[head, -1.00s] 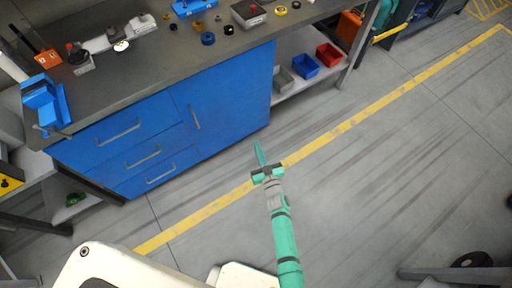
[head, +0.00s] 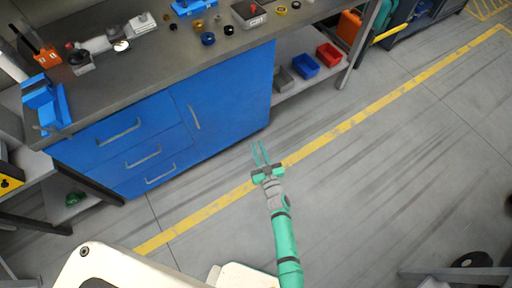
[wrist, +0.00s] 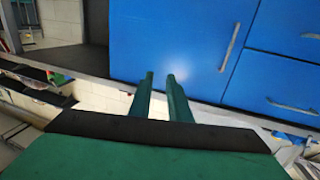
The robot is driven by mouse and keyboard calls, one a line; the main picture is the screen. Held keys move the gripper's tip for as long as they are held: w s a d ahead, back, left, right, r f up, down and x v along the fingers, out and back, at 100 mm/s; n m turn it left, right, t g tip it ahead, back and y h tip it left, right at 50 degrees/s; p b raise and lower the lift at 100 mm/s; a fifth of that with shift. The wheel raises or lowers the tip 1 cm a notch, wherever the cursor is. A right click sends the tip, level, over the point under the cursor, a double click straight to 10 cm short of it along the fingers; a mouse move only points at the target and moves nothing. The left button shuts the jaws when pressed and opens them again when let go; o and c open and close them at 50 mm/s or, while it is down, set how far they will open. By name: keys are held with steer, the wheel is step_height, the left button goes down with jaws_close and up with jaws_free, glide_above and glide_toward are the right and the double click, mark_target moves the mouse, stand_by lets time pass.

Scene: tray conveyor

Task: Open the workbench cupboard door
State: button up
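The blue workbench cupboard door (head: 232,98) is shut, to the right of the drawers under the worktop. Its upright grey handle (head: 195,117) is near the door's left edge. In the wrist view the door (wrist: 175,40) fills the upper middle and its handle (wrist: 229,46) is right of my fingers. My gripper (head: 260,153) is open and empty, in front of the door and apart from it. In the wrist view the two green fingertips (wrist: 160,78) show a narrow gap between them, pointing at the door.
Several drawers with grey handles (head: 119,131) are left of the door. A blue vise (head: 44,106) and small parts stand on the worktop (head: 150,68). Blue (head: 305,66) and red (head: 328,55) bins sit on the shelf to the right. The floor before the bench is clear.

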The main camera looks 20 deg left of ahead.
steer(key=v, duration=1.1)
steer(key=shift+c, duration=0.4)
